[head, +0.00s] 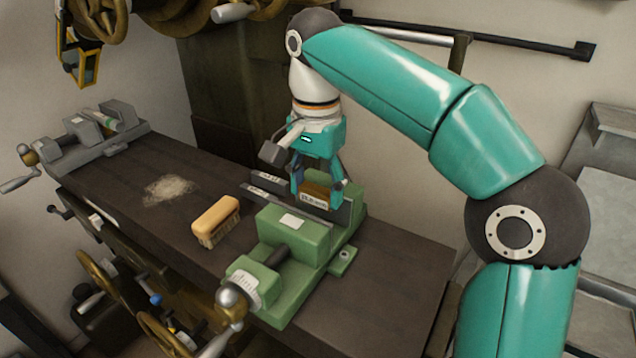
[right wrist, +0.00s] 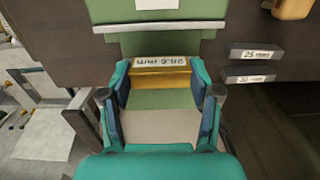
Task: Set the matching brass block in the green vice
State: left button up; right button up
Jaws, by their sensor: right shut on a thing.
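The green vice (head: 292,238) stands on the dark bench, with a white label on its near jaw. My right gripper (head: 318,190) points down over the gap between its jaws and is shut on a brass block (head: 316,195). In the right wrist view the block (right wrist: 160,78) sits between the fingers, with a white size label along its top edge; the label is upside down and hard to read. Green vice surface shows on both sides of it. The block's lower part is hidden, so I cannot tell whether it touches the vice bed. My left gripper is not in view.
Two labelled dark bars (right wrist: 250,66) lie beside the vice. A yellow-backed brush (head: 216,219) and a pile of pale chips (head: 171,189) lie left of it. A grey vice (head: 80,138) stands at the far left end. The bench between is mostly clear.

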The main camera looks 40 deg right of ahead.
aim_at(317, 204)
jog(key=shift+f+b, duration=1.3)
jog(key=shift+f, duration=0.6)
jog(key=o, duration=1.2)
notch_tip(317, 204, up, 8)
jog(key=p, duration=0.8)
jog(key=shift+f, duration=0.15)
jog(key=shift+r, duration=1.1)
